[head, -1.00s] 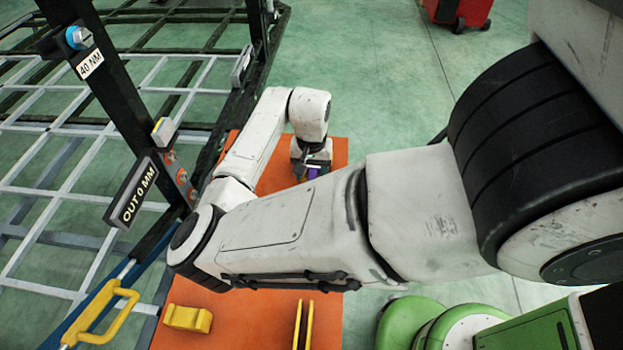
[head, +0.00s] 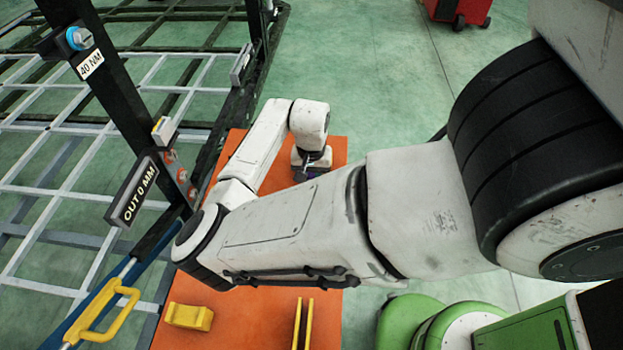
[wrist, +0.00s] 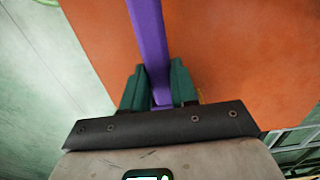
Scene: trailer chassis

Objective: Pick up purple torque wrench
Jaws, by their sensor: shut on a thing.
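The purple torque wrench (wrist: 149,40) shows in the wrist view as a long purple bar running from the top edge down between my gripper's fingers. My gripper (wrist: 158,88) has its dark green fingers on both sides of the purple bar and is shut on it. In the head view my gripper (head: 312,172) is over the far part of the orange tabletop (head: 334,148). Only a speck of purple shows there. My arm hides much of the table, and the wrench's far end is out of the wrist view.
A yellow block (head: 188,316) and two upright yellow plates (head: 303,322) are on the near part of the tabletop. A dark chassis frame with a grey grid stands at left, with an "OUT 0 MM" sign (head: 131,193) and a yellow handle (head: 103,314). A red cart (head: 459,10) is far back.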

